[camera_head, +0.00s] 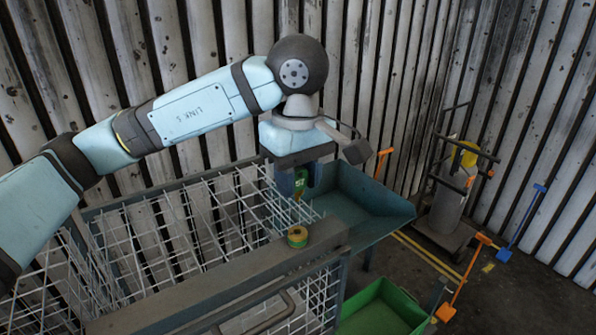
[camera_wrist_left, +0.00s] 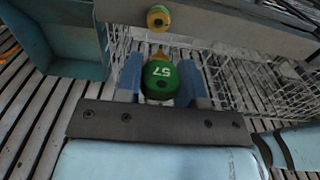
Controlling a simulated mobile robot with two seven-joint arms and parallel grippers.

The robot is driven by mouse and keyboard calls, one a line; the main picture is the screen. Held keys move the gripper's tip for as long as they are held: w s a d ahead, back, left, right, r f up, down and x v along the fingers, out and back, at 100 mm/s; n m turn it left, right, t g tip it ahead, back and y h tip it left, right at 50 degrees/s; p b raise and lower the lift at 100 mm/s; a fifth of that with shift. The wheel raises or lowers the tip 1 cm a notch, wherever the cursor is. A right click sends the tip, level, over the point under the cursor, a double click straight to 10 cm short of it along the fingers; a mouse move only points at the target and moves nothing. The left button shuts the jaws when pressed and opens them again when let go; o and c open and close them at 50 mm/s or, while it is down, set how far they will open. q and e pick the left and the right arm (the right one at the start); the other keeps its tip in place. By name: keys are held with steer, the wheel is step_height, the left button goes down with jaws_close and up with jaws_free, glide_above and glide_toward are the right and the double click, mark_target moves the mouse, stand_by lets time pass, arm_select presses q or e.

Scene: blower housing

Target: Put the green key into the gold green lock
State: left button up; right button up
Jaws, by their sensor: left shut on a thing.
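The green key (camera_head: 300,179) has a green head, marked 57 in the left wrist view (camera_wrist_left: 160,78), and a gold-coloured tip. My left gripper (camera_head: 298,186) is shut on the key's head, and the key hangs tip down. The gold green lock (camera_head: 297,236) is a short round piece with a green band and gold top. It stands on the flat dark beam in front of the key; it also shows in the left wrist view (camera_wrist_left: 158,18). The key and lock are apart. My right gripper is in neither view.
A white wire basket (camera_head: 190,235) lies beneath and left of the key. A dark beam (camera_head: 220,290) runs along its front. A blue-green tray (camera_head: 375,205) is at the right, with a green bin (camera_head: 385,312) below. Orange and blue handled tools stand on the floor farther right.

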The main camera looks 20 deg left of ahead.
mark_target(298, 201)
arm_select(q)
steer(key=shift+w+f, duration=0.2)
steer(key=shift+f, duration=0.7)
steer(key=shift+s+f+b, duration=0.1)
steer(key=shift+f+b, duration=0.35)
steer(key=shift+f, duration=0.25)
steer(key=shift+f+b, duration=0.45)
steer(key=shift+f, duration=1.5)
steer(key=shift+f+b, duration=0.5)
steer(key=shift+b, duration=0.3)
steer(key=shift+f+b, duration=0.15)
steer(key=shift+b, duration=0.15)
steer(key=o, duration=1)
